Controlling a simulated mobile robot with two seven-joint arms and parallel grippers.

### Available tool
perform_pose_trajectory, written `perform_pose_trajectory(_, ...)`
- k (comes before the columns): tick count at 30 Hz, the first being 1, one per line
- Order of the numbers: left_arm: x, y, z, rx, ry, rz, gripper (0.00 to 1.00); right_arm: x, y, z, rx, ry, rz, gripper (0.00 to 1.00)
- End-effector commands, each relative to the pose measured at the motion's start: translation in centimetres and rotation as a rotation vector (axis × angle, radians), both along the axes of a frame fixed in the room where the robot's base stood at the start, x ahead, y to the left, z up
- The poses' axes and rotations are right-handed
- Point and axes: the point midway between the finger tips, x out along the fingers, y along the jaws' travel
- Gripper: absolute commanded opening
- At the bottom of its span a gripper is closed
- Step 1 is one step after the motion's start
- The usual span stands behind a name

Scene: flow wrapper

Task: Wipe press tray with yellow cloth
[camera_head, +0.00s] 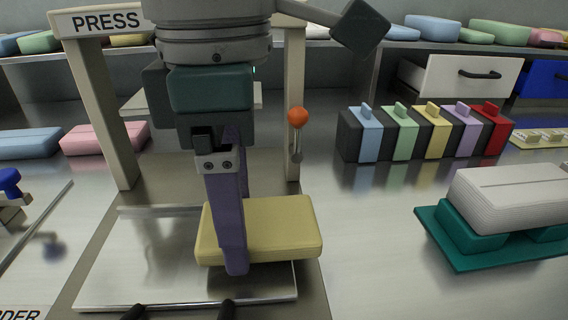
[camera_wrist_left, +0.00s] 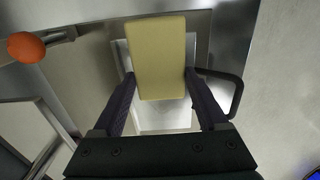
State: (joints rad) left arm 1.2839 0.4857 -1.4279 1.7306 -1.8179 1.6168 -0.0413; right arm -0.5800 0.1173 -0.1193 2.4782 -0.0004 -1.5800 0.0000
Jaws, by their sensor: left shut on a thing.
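The yellow cloth (camera_head: 283,225) is a thick, soft-edged block over the right part of the press tray (camera_head: 140,260). The tray is a flat, shiny metal plate under the press frame. My left gripper (camera_head: 236,262) points down with its purple fingers shut on the cloth. In the left wrist view the cloth (camera_wrist_left: 157,50) sits between the two fingers (camera_wrist_left: 165,98), with part of the tray (camera_wrist_left: 164,118) showing below it. I cannot tell whether the cloth touches the tray. My right gripper is not in view.
The press frame (camera_head: 112,110) stands around my left arm, and a lever with an orange knob (camera_head: 298,117) is at its right post. A black handle (camera_wrist_left: 238,92) is at the tray's front. A teal stand (camera_head: 455,250) holds a pale grey block at right, with coloured binders (camera_head: 425,132) behind.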

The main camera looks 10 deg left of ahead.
Motion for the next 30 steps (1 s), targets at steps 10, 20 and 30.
perform_pose_trajectory(10,0.6,0.3,3.6,0.001,-0.003,0.006,0.31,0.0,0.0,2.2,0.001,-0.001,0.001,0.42)
perform_pose_trajectory(20,1.0,0.4,6.3,0.0,-0.002,0.008,0.31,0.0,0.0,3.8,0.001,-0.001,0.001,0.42)
perform_pose_trajectory(30,1.0,0.5,6.4,0.001,-0.002,0.008,0.31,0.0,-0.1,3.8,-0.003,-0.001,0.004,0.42)
